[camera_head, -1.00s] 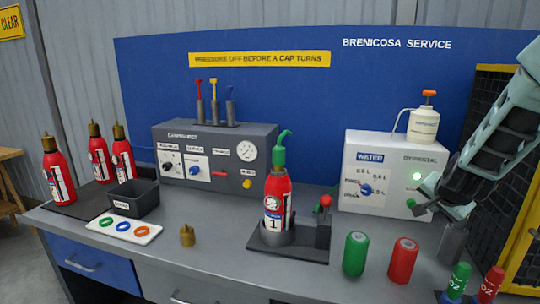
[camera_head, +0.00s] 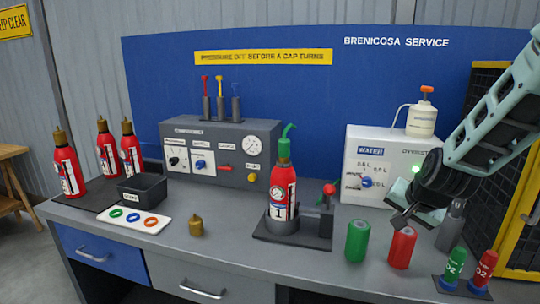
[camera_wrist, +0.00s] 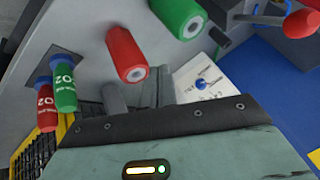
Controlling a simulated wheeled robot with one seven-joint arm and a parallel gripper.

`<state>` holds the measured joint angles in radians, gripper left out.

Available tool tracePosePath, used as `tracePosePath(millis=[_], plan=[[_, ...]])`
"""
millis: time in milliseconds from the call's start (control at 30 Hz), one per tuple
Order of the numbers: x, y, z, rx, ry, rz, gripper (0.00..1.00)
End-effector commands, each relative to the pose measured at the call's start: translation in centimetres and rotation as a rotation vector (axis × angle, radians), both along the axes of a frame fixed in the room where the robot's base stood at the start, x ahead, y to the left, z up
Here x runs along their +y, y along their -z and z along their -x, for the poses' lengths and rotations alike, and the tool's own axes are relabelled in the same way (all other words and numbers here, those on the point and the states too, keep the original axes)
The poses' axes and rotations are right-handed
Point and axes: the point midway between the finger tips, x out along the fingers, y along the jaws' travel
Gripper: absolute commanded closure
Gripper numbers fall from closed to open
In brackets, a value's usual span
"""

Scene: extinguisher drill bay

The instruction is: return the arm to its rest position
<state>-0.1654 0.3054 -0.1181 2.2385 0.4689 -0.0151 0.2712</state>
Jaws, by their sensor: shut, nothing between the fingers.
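My gripper (camera_head: 405,212) is at the right of the head view, shut with nothing in it. It hangs in front of the right part of the white water box (camera_head: 362,190), above the bench and just beyond the red cylinder (camera_head: 401,247). My arm comes in from the upper right edge. The red cylinder (camera_wrist: 127,55) and the green cylinder (camera_wrist: 180,14) show above the housing.
Extinguisher 1 (camera_head: 283,190), with a green nozzle piece, stands in a dark holder. The green cylinder (camera_head: 357,240) stands by the red one. Small green (camera_head: 455,264) and red (camera_head: 484,268) bottles stand at the front right. A yellow-framed mesh panel (camera_head: 518,225) borders the right.

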Motion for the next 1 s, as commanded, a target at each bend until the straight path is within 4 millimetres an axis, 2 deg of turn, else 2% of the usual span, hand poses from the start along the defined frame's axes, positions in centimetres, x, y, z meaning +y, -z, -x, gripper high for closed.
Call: tracePosePath(millis=[167,267,300,367,400,500,600,700,800,1000], plan=[[6.7,0.3,4.7,0.089,-0.241,0.000,1.00],[11.3,0.5,9.5,0.166,-0.454,0.023,1.00],[12.9,0.6,12.0,0.202,-0.552,0.041,1.00],[15.0,0.8,15.8,0.253,-0.701,0.078,1.00],[15.9,0.9,18.4,0.288,-0.798,0.107,1.00],[17.0,1.3,24.2,0.365,-1.012,0.191,1.00],[16.9,1.6,28.5,0.426,-1.173,0.276,1.00],[16.4,1.8,31.0,0.467,-1.271,0.337,1.00],[16.1,1.8,32.0,0.485,-1.311,0.366,1.00],[16.0,1.8,32.1,0.489,-1.315,0.368,1.00]])
